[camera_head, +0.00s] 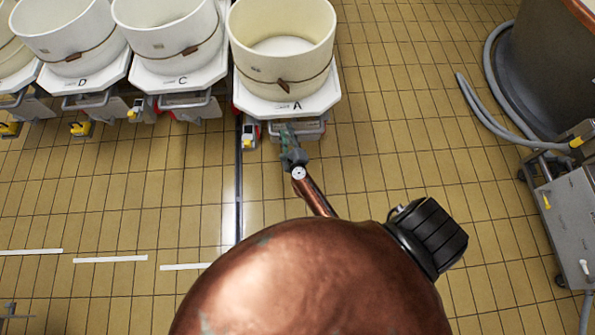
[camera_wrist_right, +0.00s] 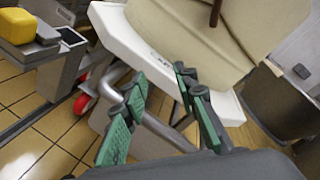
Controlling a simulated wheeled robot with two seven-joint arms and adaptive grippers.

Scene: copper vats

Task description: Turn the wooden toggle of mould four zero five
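Three cream moulds with brown straps stand in a row at the top of the head view, labelled A (camera_head: 262,65), C (camera_head: 165,35) and D (camera_head: 66,40). A fourth is cut off at the left edge. I cannot read the number 405 on any of them. A wooden toggle (camera_head: 283,87) sits on the front strap of mould A. My right gripper (camera_head: 289,137) is below that mould's stand, apart from the toggle. In the wrist view its green-padded fingers (camera_wrist_right: 160,85) are spread and empty, with the mould wall (camera_wrist_right: 225,45) beyond and a brown piece (camera_wrist_right: 215,12) at the top.
Mould A rests on a white octagonal top (camera_head: 290,107) on a metal stand. A yellow-topped box (camera_head: 248,136) is at its left. A grey hose (camera_head: 490,110), a large vat (camera_head: 550,70) and a steel cart (camera_head: 570,215) stand at the right. Tiled floor (camera_head: 400,110) between is clear.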

